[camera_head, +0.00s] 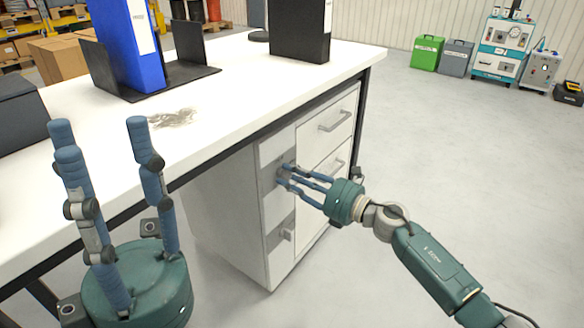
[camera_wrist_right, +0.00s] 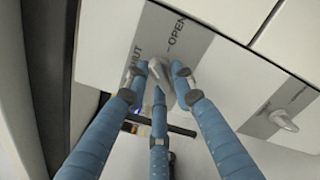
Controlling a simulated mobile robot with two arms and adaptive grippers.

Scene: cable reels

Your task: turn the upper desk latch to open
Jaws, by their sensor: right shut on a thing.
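The upper desk latch (camera_wrist_right: 160,74) is a grey handle on a grey plate at the cabinet front. The words OPEN and SHUT are printed beside it in the right wrist view. My right gripper (camera_head: 284,173) is at this latch, its three blue fingers closed around it; the fingertips (camera_wrist_right: 158,70) hide part of the handle, and its exact angle is hard to tell. The lower latch (camera_head: 287,235) sits further down the same cabinet and also shows in the right wrist view (camera_wrist_right: 284,121). My left gripper (camera_head: 98,140) is open and empty, fingers up, in front of the desk.
The white desk (camera_head: 235,95) carries a blue binder (camera_head: 128,45) in a black holder and a black binder (camera_head: 300,28). Drawers with bar handles (camera_head: 334,121) are beside the latches.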

